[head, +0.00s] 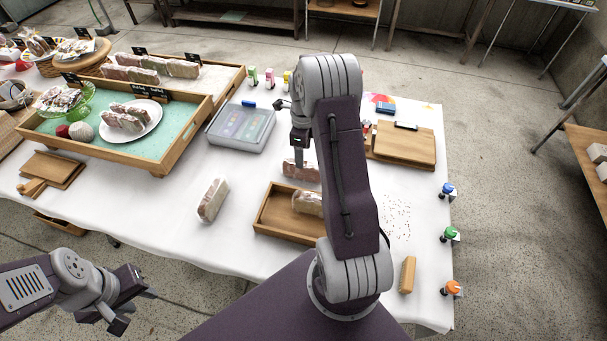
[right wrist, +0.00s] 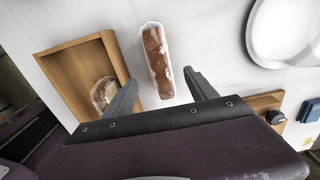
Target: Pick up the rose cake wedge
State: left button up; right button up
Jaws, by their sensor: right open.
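A clear-wrapped, reddish-brown cake piece (head: 300,171) lies on the white tablecloth behind the small wooden tray; it also shows in the right wrist view (right wrist: 157,62). I cannot be sure which wrapped piece is the rose wedge. My right gripper (head: 300,160) is above this piece, open, with its fingertips (right wrist: 163,82) to either side of its near end, apart from it. A second wrapped piece (head: 308,203) lies in the tray. My left gripper (head: 130,302) is open and empty, off the table's front edge.
The small wooden tray (head: 262,226) has raised walls. A clear-lidded box (head: 240,142) stands behind, with a cutting board (head: 422,145) to the right. A brush (head: 408,274) lies near the front. A white round dish (right wrist: 270,57) shows in the right wrist view.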

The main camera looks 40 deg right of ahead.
jog(key=shift+a, duration=0.15)
notch_tip(320, 180, down, 4)
jog(key=shift+s+r, duration=0.1)
jog(key=shift+r, duration=0.15)
jog(key=shift+f, duration=0.15)
jog(key=f, duration=0.5)
jog(key=shift+d, duration=0.2)
jog(key=c, duration=0.9)
